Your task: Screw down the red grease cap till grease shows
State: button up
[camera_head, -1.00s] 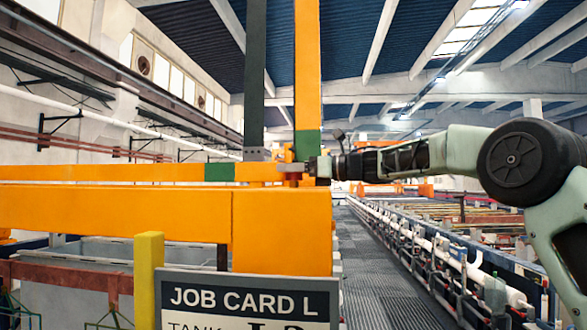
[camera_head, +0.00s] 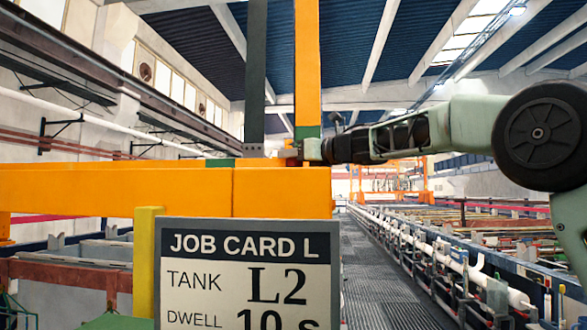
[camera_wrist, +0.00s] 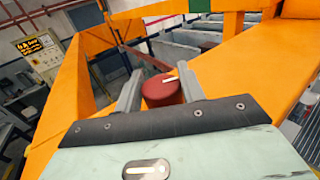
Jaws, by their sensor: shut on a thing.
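The red grease cap (camera_wrist: 160,92) is a short round cap with a white mark on its top. In the wrist view it sits between the two grey fingers of my gripper (camera_wrist: 160,70), which is shut on it. In the head view my gripper (camera_head: 303,151) reaches in from the right at the top of the orange beam (camera_head: 281,192), beside the orange post. Only a small reddish bit of the cap (camera_head: 292,153) shows there. I see no grease in either view; the cap's lower edge is partly hidden by the gripper.
An orange post (camera_head: 307,70) and a dark post (camera_head: 254,80) rise close behind my gripper. A job card (camera_head: 247,280) reading L2 and a yellow post (camera_head: 147,262) stand in front. A grated walkway (camera_head: 375,270) runs back, with pipes along its right.

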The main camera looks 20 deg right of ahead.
jog(key=m+h, duration=0.1)
jog(key=m+t+h, duration=0.1)
jog(key=shift+s+a+t+h, duration=0.1)
jog(key=shift+a+t+h, duration=0.05)
jog(key=shift+t+h, duration=0.2)
jog(key=shift+m+t+h, duration=0.45)
jog(key=shift+m+h, duration=0.55)
jog(key=shift+h, duration=0.55)
jog(key=shift+d+m+h+p, duration=0.25)
jog(key=shift+m+h+p, duration=0.05)
jog(key=shift+h+p, duration=0.1)
jog(key=shift+a+h, duration=0.15)
jog(key=shift+h, duration=0.15)
jog(key=shift+r+m+t+h+p, duration=0.1)
jog(key=shift+m+t+h+p, duration=0.3)
jog(key=shift+m+h, duration=0.6)
